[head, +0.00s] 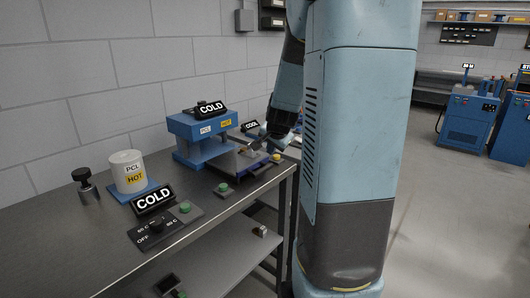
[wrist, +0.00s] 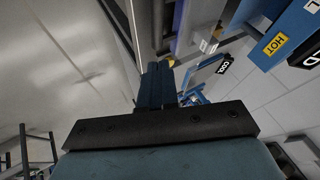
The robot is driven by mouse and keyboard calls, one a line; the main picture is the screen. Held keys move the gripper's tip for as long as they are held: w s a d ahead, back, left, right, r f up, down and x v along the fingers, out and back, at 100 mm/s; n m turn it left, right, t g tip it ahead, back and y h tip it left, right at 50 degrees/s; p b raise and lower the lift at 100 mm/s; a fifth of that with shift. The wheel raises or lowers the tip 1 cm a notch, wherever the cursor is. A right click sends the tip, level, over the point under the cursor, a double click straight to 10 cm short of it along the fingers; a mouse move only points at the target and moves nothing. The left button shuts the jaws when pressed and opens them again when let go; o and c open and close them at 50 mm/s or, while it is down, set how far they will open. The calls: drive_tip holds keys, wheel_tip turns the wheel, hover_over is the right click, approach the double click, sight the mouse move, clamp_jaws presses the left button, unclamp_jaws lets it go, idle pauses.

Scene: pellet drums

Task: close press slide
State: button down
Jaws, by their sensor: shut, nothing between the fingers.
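The blue press (head: 200,127) stands on the bench with PCL and HOT labels on its front and a COLD sign on top. Its slide (head: 238,162), a grey plate, sticks out from the right side of the press. My gripper (head: 263,143) is at the outer right end of the slide, partly hidden by its own dark wrist; I cannot tell whether it touches. In the wrist view my gripper (wrist: 157,75) shows two dark fingers together, with nothing between them. The press (wrist: 292,36) shows there at the upper right.
A white PCL HOT drum (head: 127,171) stands on a blue base at the left, with a black-knobbed weight (head: 87,187) beside it. A COLD sign (head: 153,199) and control panel (head: 165,226) are in front. A COOL sign (head: 250,126) is behind the slide. The wall runs close behind.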

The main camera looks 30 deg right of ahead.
approach(258, 163)
drive_tip(key=d+f, duration=0.1)
drive_tip(key=s+d+f, duration=0.1)
drive_tip(key=f, duration=0.1)
drive_tip(key=shift+s+d+f, duration=0.15)
drive_tip(key=shift+d+f, duration=0.1)
drive_tip(key=shift+f, duration=0.1)
drive_tip(key=shift+w+a, duration=0.25)
drive_tip(key=shift+w, duration=0.4)
drive_tip(key=shift+w+a, duration=0.25)
drive_tip(key=shift+w, duration=0.35)
drive_tip(key=shift+w+a, duration=0.2)
drive_tip(key=shift+w, duration=0.45)
